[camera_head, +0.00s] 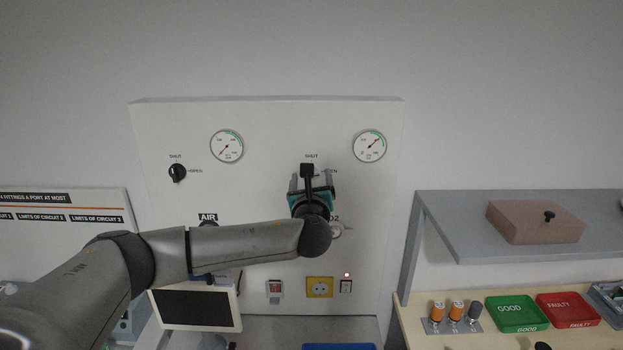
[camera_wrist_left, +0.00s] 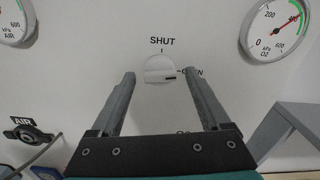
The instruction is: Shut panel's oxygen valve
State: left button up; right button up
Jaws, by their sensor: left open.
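The oxygen valve knob (camera_wrist_left: 159,69) is a round white knob on the white wall panel (camera_head: 265,180). Its dark mark points right, toward the OPEN label, with SHUT printed above it. My left gripper (camera_head: 311,183) is open in front of the panel, under the right SHUT label, and hides most of the knob in the head view. In the left wrist view its fingers (camera_wrist_left: 159,78) stand left and right of the knob, apart from it; their depth relative to it is unclear. The O2 gauge (camera_head: 370,146) is at upper right, its needle raised. My right gripper is not in view.
The black air valve knob (camera_head: 178,172) and air gauge (camera_head: 227,146) are on the panel's left. A screen (camera_head: 195,308), red switch (camera_head: 274,288) and yellow socket (camera_head: 320,287) sit lower. A grey shelf (camera_head: 455,225) with a brown box (camera_head: 535,222) stands right.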

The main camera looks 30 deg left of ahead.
pick_arm(q)
grip_shut()
dwell(0.8)
